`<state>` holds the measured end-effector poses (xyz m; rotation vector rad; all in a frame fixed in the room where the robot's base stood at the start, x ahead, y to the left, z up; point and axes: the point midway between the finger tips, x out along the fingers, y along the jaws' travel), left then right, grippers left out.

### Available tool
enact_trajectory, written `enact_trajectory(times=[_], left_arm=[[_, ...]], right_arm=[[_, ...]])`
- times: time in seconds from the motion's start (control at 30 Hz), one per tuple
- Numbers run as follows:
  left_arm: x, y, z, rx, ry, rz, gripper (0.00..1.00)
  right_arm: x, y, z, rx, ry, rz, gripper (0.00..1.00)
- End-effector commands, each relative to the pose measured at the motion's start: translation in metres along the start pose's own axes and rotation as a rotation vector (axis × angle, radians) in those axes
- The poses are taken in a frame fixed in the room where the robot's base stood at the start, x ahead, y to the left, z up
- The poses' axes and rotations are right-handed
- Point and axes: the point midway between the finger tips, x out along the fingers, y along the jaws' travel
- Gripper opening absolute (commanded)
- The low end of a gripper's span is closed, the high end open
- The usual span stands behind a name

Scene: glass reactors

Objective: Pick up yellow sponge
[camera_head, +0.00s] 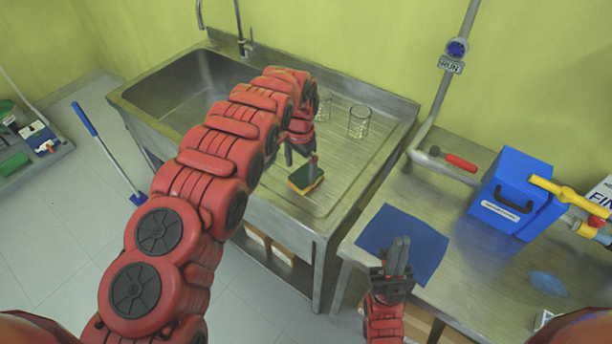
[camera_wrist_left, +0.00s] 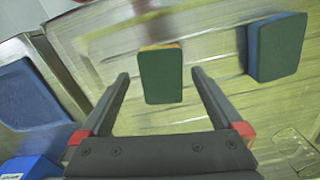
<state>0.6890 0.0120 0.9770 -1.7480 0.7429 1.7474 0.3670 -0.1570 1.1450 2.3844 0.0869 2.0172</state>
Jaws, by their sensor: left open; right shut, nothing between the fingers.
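The yellow sponge (camera_head: 306,179) lies on the ribbed steel drainboard, its green scouring side up and its yellow side edge showing. It also shows in the left wrist view (camera_wrist_left: 161,76), green face up with a thin yellow edge at the top. My left gripper (camera_head: 301,160) is open above the sponge, and in the wrist view its fingertips (camera_wrist_left: 160,73) stand on either side of it with gaps. Whether the fingers reach down to its height I cannot tell. My right gripper (camera_head: 399,249) is shut and empty over a blue cloth on the right bench.
A second sponge, blue with a green top (camera_wrist_left: 276,47), lies close by in the wrist view; my arm hides that spot in the head view. Glass beakers (camera_head: 359,121) stand on the drainboard behind. The blue cloth (camera_head: 423,249) and a blue box (camera_head: 514,193) are on the bench.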

Motion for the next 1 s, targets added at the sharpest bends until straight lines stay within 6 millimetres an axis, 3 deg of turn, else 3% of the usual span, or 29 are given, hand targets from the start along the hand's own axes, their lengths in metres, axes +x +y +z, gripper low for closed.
enact_trajectory(times=[0.23,0.4,0.77,0.83,1.0], left_arm=[[0.022,0.0,-0.004,-0.001,0.003,0.001,1.0],[0.039,0.001,-0.004,-0.001,0.0,0.002,1.0],[0.044,-0.001,-0.004,-0.002,0.0,0.0,1.0],[0.044,-0.001,-0.004,-0.002,0.001,0.0,0.93],[0.044,-0.001,-0.004,-0.001,0.001,0.0,0.62]], right_arm=[[0.018,0.001,-0.003,0.0,0.0,0.0,0.0],[0.017,0.001,-0.003,0.0,0.0,0.0,0.0],[0.017,0.001,-0.003,0.0,0.0,0.0,0.0],[0.017,0.001,-0.003,0.0,0.0,0.0,0.0],[0.017,0.001,-0.003,0.0,0.0,0.0,0.0]])
